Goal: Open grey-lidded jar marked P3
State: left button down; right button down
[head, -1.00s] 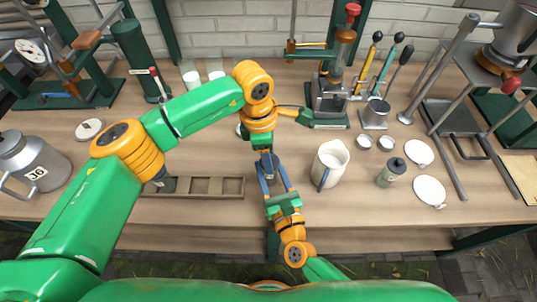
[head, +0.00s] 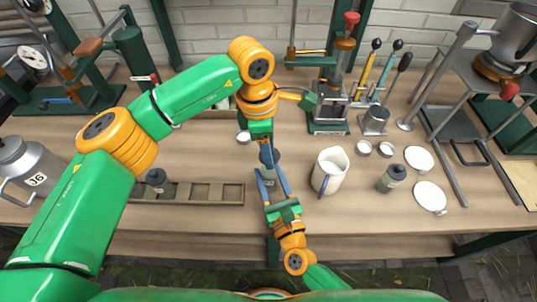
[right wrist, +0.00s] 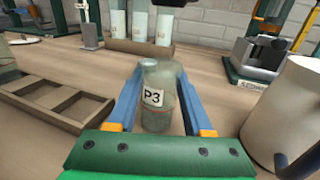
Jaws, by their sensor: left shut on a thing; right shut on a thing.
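The jar marked P3 (right wrist: 157,102) stands upright between the blue fingers of my right gripper (right wrist: 160,115), which is shut on its body. In the right wrist view its glass top shows no lid on it. In the head view my left gripper (head: 267,153) points down just above my right gripper (head: 272,183). My left gripper is shut on the dark grey lid (head: 273,157), which shows partly behind its fingers. A dark shape (right wrist: 160,4) is cut off at the top edge of the right wrist view. The jar is mostly hidden in the head view.
A white pitcher (head: 330,170) stands close to the right. A wooden compartment tray (head: 233,193) lies to the left. Other dark-lidded jars stand at the left (head: 159,182) and right (head: 392,178). White dishes (head: 430,196) lie at the right.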

jog(key=shift+c, duration=1.2)
grip_release()
jog(key=shift+f, duration=0.1)
